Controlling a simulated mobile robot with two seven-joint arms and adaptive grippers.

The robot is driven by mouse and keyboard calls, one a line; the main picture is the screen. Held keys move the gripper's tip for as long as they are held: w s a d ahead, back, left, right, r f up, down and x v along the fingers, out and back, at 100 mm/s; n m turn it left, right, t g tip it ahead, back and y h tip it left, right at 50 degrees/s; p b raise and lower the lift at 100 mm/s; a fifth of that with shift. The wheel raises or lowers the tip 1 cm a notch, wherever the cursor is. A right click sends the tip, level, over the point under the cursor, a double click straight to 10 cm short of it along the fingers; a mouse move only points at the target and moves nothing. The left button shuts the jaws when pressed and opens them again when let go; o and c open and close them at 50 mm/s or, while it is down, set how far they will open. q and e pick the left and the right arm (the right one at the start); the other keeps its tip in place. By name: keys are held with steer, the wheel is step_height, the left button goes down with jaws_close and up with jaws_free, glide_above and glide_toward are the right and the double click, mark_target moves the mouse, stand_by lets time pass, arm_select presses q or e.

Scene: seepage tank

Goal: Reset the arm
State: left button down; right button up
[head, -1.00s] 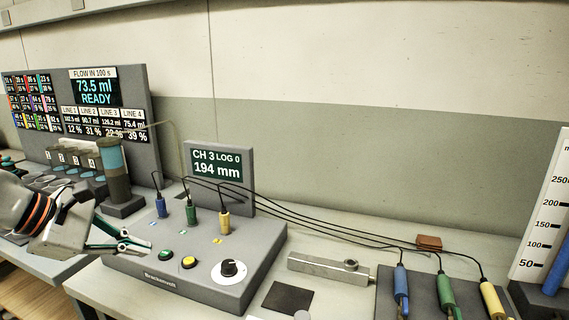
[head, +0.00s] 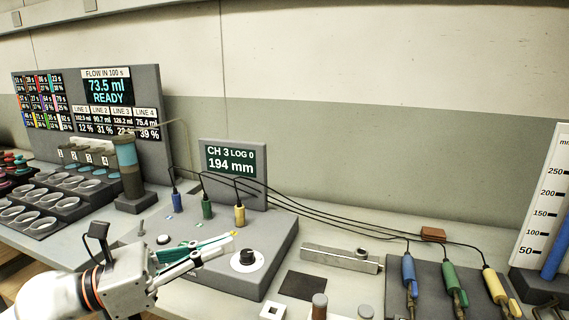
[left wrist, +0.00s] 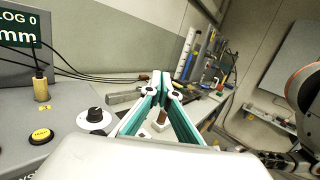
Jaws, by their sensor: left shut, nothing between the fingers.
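My left gripper (head: 232,236) comes in from the lower left in the head view, over the front of the grey control box (head: 262,272). Its teal-lined fingers are shut and empty, pointing right toward the black knob (head: 247,258). They cover part of the box's button area. In the left wrist view the closed fingers (left wrist: 165,80) point away over the bench, with the knob (left wrist: 94,115) and a yellow button (left wrist: 41,136) to their left. My right gripper does not show in the head view.
Blue (head: 177,201), green (head: 207,208) and yellow (head: 240,215) plugs stand in the box, with black cables running right to probes. A "CH 3" display (head: 233,168) stands behind. A metal bar (head: 340,259) and a dark square (head: 303,286) lie right of the box. Cups (head: 38,193) stand left.

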arm_select(q)
steer(key=w+a+f+n+t+y, duration=0.2)
steer(key=a+n+t+y, duration=0.45)
steer(key=n, duration=0.55)
steer(key=w+a+f+n+t+y, duration=0.1)
steer(key=a+f+n+t+y, duration=0.35)
steer(key=n, duration=0.75)
steer(key=s+a+f+n+g+y, duration=0.25)
steer(key=a+f+n+y, duration=0.3)
steer(key=f, duration=0.35)
steer(key=s+a+f+n+g+y, duration=0.2)
steer(key=s+a+f+n+y, duration=0.2)
steer(key=a+f+n+y, duration=0.25)
steer(key=s+a+f+n+g+h, duration=0.15)
steer(key=s+f+n+g, duration=0.55)
steer(key=s+f, duration=1.15)
steer(key=w+d+f+t+h+p, duration=0.1)
steer(key=w+d+f+h+p, duration=0.1)
steer(key=d, duration=0.5)
steer(key=w+d+f+n+t+h+p, duration=0.1)
steer(key=d+h+p, duration=0.3)
steer(key=d, duration=0.4)
steer(key=shift+w+f+t, duration=0.35)
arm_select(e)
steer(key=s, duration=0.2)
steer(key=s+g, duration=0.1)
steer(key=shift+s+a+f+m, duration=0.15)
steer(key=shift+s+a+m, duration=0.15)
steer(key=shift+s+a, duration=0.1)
